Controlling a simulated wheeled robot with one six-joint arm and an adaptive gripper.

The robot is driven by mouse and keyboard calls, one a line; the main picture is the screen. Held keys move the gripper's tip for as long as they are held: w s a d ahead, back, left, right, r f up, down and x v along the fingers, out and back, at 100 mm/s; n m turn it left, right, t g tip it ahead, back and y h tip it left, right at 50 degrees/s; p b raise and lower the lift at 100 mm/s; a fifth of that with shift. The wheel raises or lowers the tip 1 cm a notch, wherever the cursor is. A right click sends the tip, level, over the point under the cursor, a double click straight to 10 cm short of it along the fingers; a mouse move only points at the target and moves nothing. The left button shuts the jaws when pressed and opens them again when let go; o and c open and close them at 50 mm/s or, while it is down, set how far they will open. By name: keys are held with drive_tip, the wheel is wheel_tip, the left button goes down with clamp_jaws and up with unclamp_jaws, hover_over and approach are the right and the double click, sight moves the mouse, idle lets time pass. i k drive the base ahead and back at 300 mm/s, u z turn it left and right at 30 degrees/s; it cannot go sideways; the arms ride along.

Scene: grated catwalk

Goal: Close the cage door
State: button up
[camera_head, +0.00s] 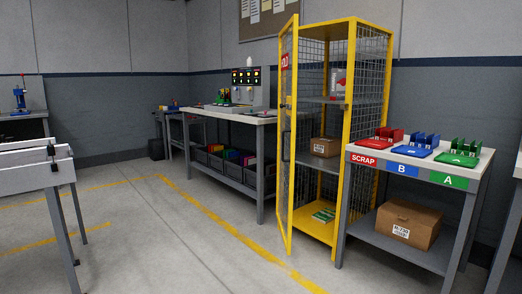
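The cage (353,100) is a tall yellow-framed locker with wire mesh sides, standing against the back wall right of centre. Its cage door (288,140) is a narrow yellow mesh panel with a red HOLD-type sign near the top, partly readable. The door stands open, swung out toward me on the cage's left side. A dark handle (286,145) shows about halfway up the door. Inside, shelves hold a cardboard box (325,147), a small pale item higher up and a green item at the bottom. My gripper is not in view.
A table (419,165) with red, blue and green fixtures stands close right of the cage, a carton (407,224) on its lower shelf. A workbench (233,115) stands behind left of the door. A grey table (35,172) is at left. Floor between is clear.

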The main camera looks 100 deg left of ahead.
sight(291, 100)
drive_tip(key=u, duration=0.3)
drive_tip(key=k, duration=0.1)
drive_tip(key=u, duration=2.95)
drive_tip(key=i, duration=1.6)
drive_tip(key=z, duration=0.15)
drive_tip(key=k, duration=0.35)
drive_tip(key=u, duration=0.85)
drive_tip(key=i, duration=1.3)
drive_tip(key=z, duration=0.95)
